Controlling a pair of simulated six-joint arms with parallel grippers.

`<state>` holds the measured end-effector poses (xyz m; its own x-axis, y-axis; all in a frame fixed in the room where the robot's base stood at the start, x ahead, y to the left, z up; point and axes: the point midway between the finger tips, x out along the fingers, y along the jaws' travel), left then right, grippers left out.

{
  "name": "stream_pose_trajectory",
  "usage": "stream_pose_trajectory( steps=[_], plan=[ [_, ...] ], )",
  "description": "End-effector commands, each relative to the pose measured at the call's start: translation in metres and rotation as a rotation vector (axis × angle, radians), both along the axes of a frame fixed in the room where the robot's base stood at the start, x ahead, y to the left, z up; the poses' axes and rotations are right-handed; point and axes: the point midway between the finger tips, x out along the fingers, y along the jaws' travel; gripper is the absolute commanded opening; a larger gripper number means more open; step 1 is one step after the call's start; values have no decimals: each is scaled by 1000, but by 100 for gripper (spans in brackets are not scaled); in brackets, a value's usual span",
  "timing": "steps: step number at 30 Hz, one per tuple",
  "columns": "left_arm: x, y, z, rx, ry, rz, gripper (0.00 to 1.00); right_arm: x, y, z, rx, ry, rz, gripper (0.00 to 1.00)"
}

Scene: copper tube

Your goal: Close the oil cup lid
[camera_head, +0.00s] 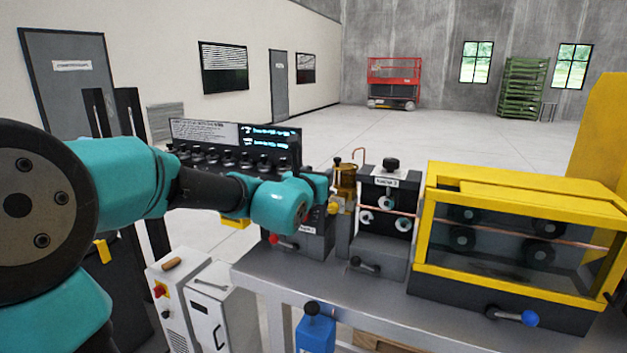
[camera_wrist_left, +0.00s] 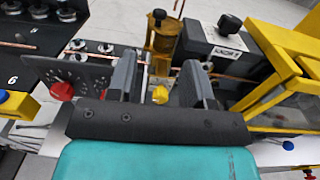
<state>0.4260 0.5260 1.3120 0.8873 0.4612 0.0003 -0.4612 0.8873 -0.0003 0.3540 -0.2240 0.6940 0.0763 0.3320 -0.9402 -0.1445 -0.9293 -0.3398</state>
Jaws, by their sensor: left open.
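The oil cup (camera_head: 345,178) is a small amber-brass cylinder on a stand near the middle of the bench, with a thin copper pipe bent above it. It also shows in the left wrist view (camera_wrist_left: 166,42), beyond my fingertips, with a dark knob at its top. I cannot clearly make out its lid or how far it stands open. My left gripper (camera_wrist_left: 158,78) is open and empty, its two dark fingers apart, just short of the cup. In the head view, my left arm hides part of the gripper. My right gripper is not in view.
A yellow knob (camera_wrist_left: 160,95) shows between my fingers. A black-knobbed roller block (camera_head: 390,200) stands right of the cup, then a yellow-framed clear guard (camera_head: 520,240) over rollers. A copper tube runs through them. A black panel (camera_head: 235,145) stands behind my arm.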

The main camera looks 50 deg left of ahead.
Motion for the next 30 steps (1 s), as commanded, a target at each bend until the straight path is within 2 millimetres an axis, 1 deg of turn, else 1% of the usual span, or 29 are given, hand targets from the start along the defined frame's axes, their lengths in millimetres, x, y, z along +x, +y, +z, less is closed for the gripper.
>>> stream_pose_trajectory(
  steps=[1, 3, 7, 17, 18, 19, 23, 25, 29, 30],
  plan=[
    [-7, -3, 1, 3, -1, 1, 47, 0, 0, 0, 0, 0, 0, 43],
    [-14, -7, 1, 1, 0, 1, 47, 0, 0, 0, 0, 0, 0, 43],
    [-22, -11, 1, 1, 0, 0, 47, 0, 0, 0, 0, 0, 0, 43],
    [-24, -12, 0, 1, 0, 0, 47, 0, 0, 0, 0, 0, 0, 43],
    [-24, -12, 0, 1, 0, -1, 50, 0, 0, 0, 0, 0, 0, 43],
    [-24, -12, 0, 2, 0, -1, 50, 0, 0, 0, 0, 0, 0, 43],
    [-19, -14, 6, 39, -5, -23, 50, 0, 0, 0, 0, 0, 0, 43],
    [-14, -16, 13, 89, -12, -53, 50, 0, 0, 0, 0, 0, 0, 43],
    [2, -25, 33, 243, -32, -147, 50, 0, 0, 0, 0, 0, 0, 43],
    [8, -29, 40, 305, -40, -183, 50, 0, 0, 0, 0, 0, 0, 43]
  ],
)
